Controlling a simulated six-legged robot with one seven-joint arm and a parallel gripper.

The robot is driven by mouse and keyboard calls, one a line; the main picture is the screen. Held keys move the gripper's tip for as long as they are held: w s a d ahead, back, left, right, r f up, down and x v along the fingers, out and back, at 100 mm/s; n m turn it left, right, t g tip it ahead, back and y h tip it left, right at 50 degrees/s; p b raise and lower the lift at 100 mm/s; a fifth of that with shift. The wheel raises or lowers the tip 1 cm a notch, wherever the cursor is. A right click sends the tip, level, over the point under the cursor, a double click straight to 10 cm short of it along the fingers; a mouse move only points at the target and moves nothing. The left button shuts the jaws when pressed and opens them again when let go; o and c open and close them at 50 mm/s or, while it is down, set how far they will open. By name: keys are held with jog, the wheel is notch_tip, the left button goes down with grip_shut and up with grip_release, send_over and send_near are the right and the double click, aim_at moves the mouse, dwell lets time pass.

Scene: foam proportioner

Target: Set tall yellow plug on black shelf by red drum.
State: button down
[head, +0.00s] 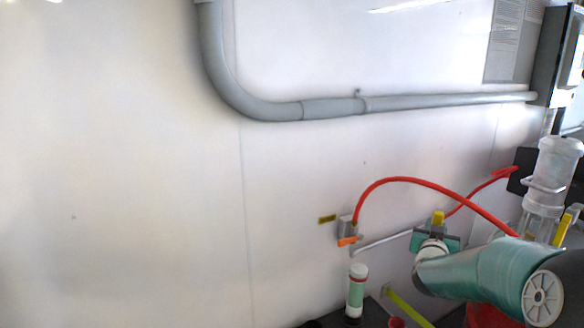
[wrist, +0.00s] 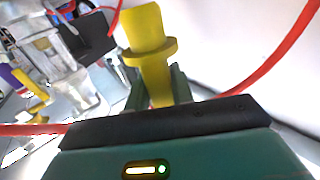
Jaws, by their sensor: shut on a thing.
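The tall yellow plug (wrist: 148,30) stands up between the two fingers of my gripper (wrist: 157,88) in the wrist view, with its wide collar above the fingertips. My gripper is shut on its lower part. In the head view the plug's yellow top (head: 438,217) shows above my gripper (head: 436,232), in front of the wall. A dark surface (head: 376,313) at the bottom edge may be the black shelf; most of it is out of frame. A red rounded thing (head: 488,316), likely the red drum, is partly hidden below my arm.
A green and white cylinder (head: 356,291) stands at the dark surface. A red hose (head: 410,180) arches from a wall fitting (head: 347,230) behind my gripper. Clear vessels (head: 557,165) stand at the right. A yellow-green strip (head: 408,306) lies low. The wall at left is bare.

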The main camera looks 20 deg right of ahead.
jog(key=w+a+f+n+t+y, duration=0.2)
jog(key=w+a+f+n+y, duration=0.3)
jog(key=a+f, duration=0.7)
jog(key=w+a+f+n+t+y, duration=0.1)
jog(key=w+a+f+t+y, duration=0.2)
jog(key=w+a+f, duration=0.9)
jog(key=s+a+f+n+y, duration=0.15)
jog(key=s+a, duration=0.25)
jog(key=a, duration=0.5)
jog(key=s+a+f+n+y, duration=0.1)
jog(key=s+a+f+y, duration=0.25)
jog(key=a, duration=0.55)
jog(key=s+f, duration=0.5)
jog(key=shift+s+a+f, duration=0.3)
jog(key=shift+a+f, duration=0.05)
jog(key=shift+a, duration=0.05)
jog(key=shift+n, duration=0.25)
